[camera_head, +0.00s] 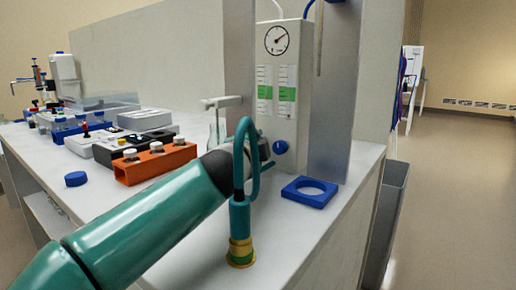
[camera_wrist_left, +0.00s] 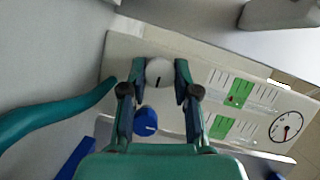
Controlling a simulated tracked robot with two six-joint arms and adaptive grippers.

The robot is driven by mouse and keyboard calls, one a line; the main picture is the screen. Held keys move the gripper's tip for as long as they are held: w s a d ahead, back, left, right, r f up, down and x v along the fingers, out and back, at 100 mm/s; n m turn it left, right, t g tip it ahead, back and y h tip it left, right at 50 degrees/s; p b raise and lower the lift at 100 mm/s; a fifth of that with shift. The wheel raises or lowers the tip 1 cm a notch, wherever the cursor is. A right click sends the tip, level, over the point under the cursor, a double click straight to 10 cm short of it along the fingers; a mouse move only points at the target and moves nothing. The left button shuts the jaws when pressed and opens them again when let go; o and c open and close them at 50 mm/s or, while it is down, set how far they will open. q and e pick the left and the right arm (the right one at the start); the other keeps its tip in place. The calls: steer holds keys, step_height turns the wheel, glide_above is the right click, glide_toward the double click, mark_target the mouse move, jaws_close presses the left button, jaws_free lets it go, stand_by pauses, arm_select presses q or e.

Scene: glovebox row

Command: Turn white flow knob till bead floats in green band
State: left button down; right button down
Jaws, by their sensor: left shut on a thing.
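The flow panel (camera_head: 304,75) stands upright, with two scales side by side, each with a green band (camera_head: 264,92). In the left wrist view the panel (camera_wrist_left: 119,48) lies sideways, and the white knob (camera_wrist_left: 159,71) with a dark pointer line sits between the fingertips of my left gripper (camera_wrist_left: 160,75). My left gripper is shut on it. A small reddish spot, perhaps the bead, shows at the green band (camera_wrist_left: 238,92) of the upper scale; its exact height is hard to read. In the head view my gripper (camera_head: 264,151) hides the white knob. My right gripper is in no view.
A round gauge (camera_head: 276,40) tops the panel. A blue ring holder (camera_head: 310,190) and an orange rack (camera_head: 155,163) stand on the bench.

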arm_select(q)
steer(key=shift+d+f, duration=0.25)
steer(key=shift+f, duration=0.15)
steer(key=c, duration=1)
jaws_free()
steer(key=shift+s+r, duration=0.1)
steer(key=shift+o, duration=0.7)
steer(key=shift+a+r, duration=0.1)
steer(key=shift+r, duration=0.05)
steer(key=shift+a, duration=0.1)
steer(key=shift+v, duration=3.9)
